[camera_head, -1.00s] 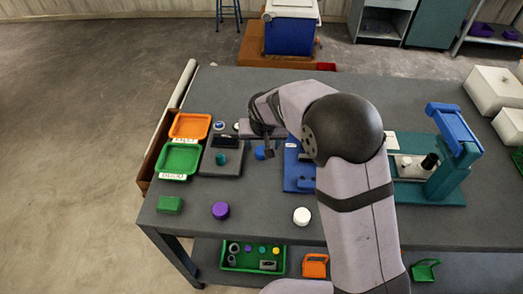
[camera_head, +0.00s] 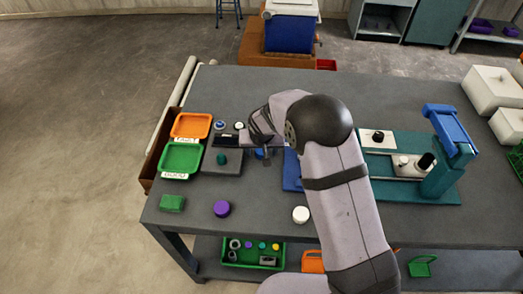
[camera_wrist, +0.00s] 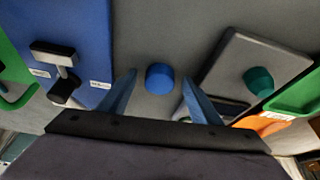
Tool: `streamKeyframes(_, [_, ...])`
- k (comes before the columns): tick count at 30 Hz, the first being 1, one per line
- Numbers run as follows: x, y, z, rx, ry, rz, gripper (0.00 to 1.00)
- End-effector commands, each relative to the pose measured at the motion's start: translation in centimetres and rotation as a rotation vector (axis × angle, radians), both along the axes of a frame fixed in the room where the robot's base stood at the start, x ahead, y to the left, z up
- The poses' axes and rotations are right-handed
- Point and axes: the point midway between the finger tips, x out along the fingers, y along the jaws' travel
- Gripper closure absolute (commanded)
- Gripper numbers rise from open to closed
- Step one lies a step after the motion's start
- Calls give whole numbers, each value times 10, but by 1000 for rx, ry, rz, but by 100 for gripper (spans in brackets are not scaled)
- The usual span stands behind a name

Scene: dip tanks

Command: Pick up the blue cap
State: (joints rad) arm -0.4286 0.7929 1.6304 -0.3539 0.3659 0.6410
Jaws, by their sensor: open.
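The blue cap (camera_wrist: 160,78) stands on the grey table between the two fingers of my gripper (camera_wrist: 158,95) in the wrist view. The fingers are apart, one on each side of the cap, with a gap on both sides. In the head view the blue cap (camera_head: 260,154) shows only in part, beside my gripper (camera_head: 265,155), and my arm hides some of that area.
A grey block with a teal knob (camera_head: 221,159) stands left of the cap. A blue plate (camera_wrist: 75,40) lies on the other side. Green (camera_head: 181,146) and orange (camera_head: 190,115) trays, a purple cap (camera_head: 222,208) and a white cap (camera_head: 300,214) are nearby.

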Motion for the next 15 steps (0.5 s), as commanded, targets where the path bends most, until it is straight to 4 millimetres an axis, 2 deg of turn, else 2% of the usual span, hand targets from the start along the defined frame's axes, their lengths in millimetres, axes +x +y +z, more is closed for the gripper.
streamKeyframes(3, [0, 0, 0, 0, 0, 0, 42])
streamKeyframes(6, [0, 0, 0, 0, 0, 0, 66])
streamKeyframes(9, [0, 0, 0, 0, 0, 0, 86])
streamKeyframes(15, [0, 0, 0, 0, 0, 0, 86])
